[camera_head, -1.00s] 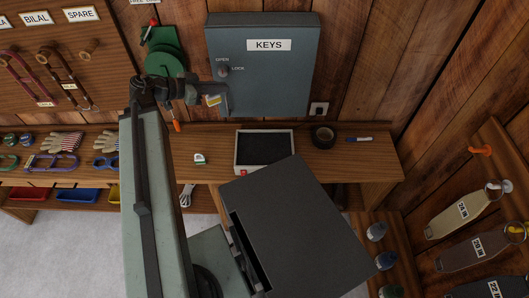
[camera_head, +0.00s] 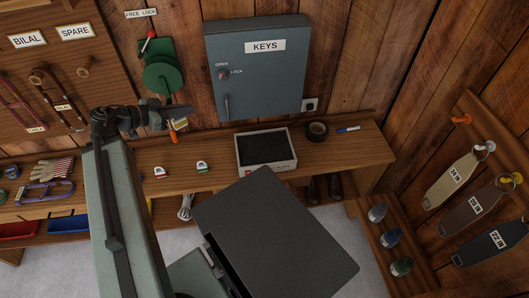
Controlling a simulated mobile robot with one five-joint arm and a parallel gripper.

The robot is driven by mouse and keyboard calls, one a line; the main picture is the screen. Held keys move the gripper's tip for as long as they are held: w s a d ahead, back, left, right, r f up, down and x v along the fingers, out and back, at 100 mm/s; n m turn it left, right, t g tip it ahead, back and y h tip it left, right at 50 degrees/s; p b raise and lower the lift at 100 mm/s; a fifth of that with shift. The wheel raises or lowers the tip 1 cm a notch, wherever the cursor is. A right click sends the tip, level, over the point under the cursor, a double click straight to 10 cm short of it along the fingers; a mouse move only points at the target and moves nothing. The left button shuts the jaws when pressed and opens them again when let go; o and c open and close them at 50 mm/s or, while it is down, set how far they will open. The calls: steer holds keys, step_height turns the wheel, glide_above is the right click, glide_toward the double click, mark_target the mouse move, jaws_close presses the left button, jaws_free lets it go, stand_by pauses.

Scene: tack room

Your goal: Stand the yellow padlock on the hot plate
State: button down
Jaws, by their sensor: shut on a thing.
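My gripper (camera_head: 178,111) is shut on the yellow padlock (camera_head: 179,124), a small yellow and pale thing partly hidden by the jaws. It is held up in the air, left of the key cabinet and, in the picture, above the bench's back edge. The hot plate (camera_head: 267,167) is a pale box with a black square top and a small red mark at its front left corner. It stands on the bench, to the right of and below my gripper in the picture. Its top is bare.
The blue-grey key cabinet (camera_head: 258,75) hangs behind the bench (camera_head: 345,157). Small red (camera_head: 160,173) and green (camera_head: 202,167) labelled items lie left of the hot plate. A tape roll (camera_head: 317,131) and blue marker (camera_head: 348,129) lie to its right. Tags hang at right.

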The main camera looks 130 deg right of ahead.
steer(key=shift+m+y, duration=0.7)
steer(key=shift+y, duration=0.2)
steer(key=s+a+f+b, duration=0.2)
steer(key=s+f+b, duration=0.3)
steer(key=f+b, duration=0.3)
steer(key=s+a+f+b, duration=0.2)
steer(key=s+f+b, duration=0.3)
steer(key=f+b, duration=0.3)
steer(key=s+a+f+b, duration=0.3)
steer(key=s+f+b, duration=0.2)
steer(key=f+b, duration=0.4)
steer(key=shift+s+f, duration=0.1)
steer(key=shift+f, duration=0.6)
steer(key=shift+r, duration=0.1)
